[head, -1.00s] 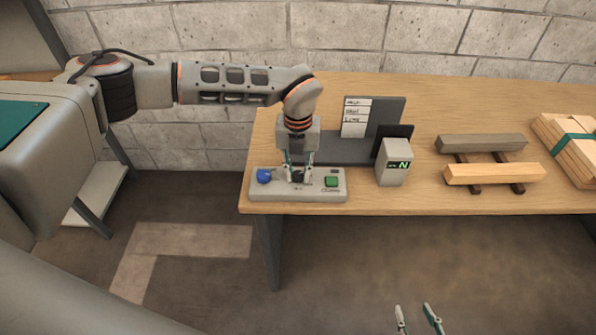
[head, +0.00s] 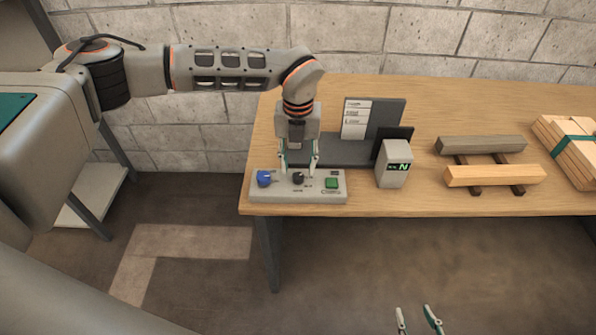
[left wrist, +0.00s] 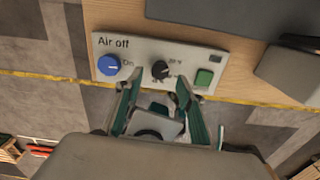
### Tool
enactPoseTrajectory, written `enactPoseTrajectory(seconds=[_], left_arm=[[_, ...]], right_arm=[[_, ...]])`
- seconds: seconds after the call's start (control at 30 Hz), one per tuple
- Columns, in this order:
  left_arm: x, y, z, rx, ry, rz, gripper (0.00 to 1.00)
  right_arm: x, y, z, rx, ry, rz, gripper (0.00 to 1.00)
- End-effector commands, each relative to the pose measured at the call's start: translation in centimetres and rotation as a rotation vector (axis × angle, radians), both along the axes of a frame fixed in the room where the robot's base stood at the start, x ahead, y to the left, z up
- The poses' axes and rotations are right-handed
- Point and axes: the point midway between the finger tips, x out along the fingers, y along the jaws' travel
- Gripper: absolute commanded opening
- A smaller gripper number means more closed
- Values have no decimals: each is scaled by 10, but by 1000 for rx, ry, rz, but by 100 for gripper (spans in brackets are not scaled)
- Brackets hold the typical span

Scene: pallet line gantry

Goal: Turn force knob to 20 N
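The grey control box (head: 325,194) sits at the table's left front corner. It carries a black knob (head: 298,178) in the middle, a blue knob (head: 264,178) on the left and a green button (head: 331,183) on the right. In the left wrist view the black knob (left wrist: 160,70) has small labels beside it, too blurred to read surely, and I cannot tell its exact setting. My left gripper (head: 299,166) is open, just above and behind the black knob, its fingers apart from it. My right gripper (head: 417,318) is open and empty at the bottom edge.
A small grey display unit (head: 392,172) stands right of the box. A dark stand with a white card (head: 355,118) is behind. Wooden beams (head: 494,175) and a strapped wood stack (head: 565,150) lie further right. The table front is clear (head: 420,202).

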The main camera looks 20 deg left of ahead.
Motion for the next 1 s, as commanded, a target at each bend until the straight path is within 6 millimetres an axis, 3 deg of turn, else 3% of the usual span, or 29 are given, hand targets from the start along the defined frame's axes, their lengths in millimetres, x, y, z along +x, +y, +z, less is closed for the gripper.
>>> enactPoseTrajectory(seconds=[0.2,0.4,1.0], left_arm=[[1,0,47,0,-4,-1,38],[1,0,72,-1,-2,0,38],[0,0,79,0,0,-1,38]], right_arm=[[0,1,0,1,-1,0,40],[0,1,1,1,-1,0,40],[0,1,1,3,-1,0,40]])
